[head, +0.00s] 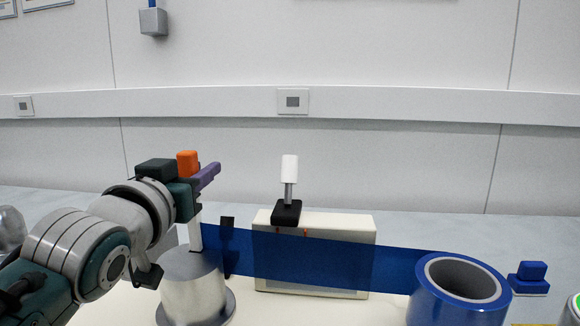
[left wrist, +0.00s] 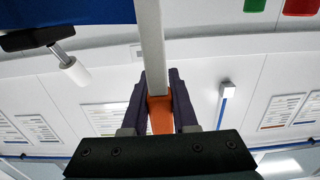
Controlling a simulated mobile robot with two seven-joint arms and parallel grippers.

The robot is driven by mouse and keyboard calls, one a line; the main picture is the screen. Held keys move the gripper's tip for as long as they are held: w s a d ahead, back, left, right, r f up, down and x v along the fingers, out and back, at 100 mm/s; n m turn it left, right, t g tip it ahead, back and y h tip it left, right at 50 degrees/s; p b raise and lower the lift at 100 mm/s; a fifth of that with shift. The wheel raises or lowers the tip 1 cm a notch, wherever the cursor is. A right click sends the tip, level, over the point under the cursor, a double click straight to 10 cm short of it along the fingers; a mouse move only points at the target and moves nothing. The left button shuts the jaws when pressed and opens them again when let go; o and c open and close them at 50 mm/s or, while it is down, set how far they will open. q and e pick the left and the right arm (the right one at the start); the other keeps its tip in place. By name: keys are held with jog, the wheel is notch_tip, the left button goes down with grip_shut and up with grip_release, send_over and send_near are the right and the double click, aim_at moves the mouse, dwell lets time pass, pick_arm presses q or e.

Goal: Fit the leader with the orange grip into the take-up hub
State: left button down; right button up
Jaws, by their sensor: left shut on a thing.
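My left gripper (head: 203,178) is above the take-up hub in the head view, its purple fingers shut on the orange grip (head: 187,162). In the left wrist view the orange grip (left wrist: 160,115) sits between both fingers (left wrist: 158,92). The pale leader bar (head: 195,236) hangs upright below the gripper; its lower end meets the top of the metal hub (head: 190,290) in the picture. I cannot tell whether it is inside the hub. Blue film (head: 320,259) runs from the leader to the blue roll (head: 428,305) at right. My right gripper is not in view.
A cream box (head: 362,230) stands behind the film, with a black bracket and white-topped post (head: 290,170) above it. A small black piece (head: 228,230) is at the film near the hub. A blue block (head: 530,280) lies right of the roll.

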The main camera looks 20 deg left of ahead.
pick_arm(q)
notch_tip(320, 180, down, 8)
jog(key=b, duration=0.5)
jog(key=shift+r, duration=0.25)
dwell(1.8)
jog(key=shift+f+b, duration=0.1)
jog(key=shift+b, duration=0.25)
jog(key=shift+f, duration=0.5)
jog(key=shift+b, duration=0.3)
jog(key=shift+r, duration=0.1)
notch_tip(320, 180, up, 8)
jog(key=p, duration=0.8)
dwell(0.3)
dwell(0.4)
